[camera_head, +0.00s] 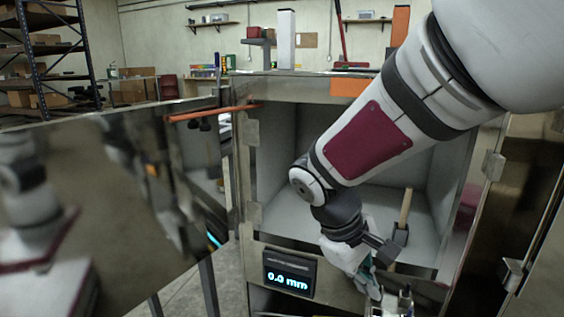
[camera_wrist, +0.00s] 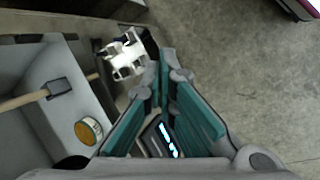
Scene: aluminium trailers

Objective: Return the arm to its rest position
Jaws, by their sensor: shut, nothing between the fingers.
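My arm reaches from the upper right of the head view down across the front of an open metal cabinet (camera_head: 270,150). My gripper (camera_head: 374,290) hangs low in front of the cabinet, pointing down. In the wrist view its teal-padded fingers (camera_wrist: 168,62) come together at the tips, shut with nothing held. A small white and black object (camera_wrist: 124,55) shows just beside the fingertips in the wrist view; I cannot tell whether they touch.
A round tin (camera_wrist: 88,131) lies in the compartment. A display (camera_head: 289,277) reading 0.0 mm is on the cabinet front. A reflective door (camera_head: 110,200) stands open at left, another panel (camera_head: 530,200) at right. Concrete floor (camera_wrist: 240,70) is clear.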

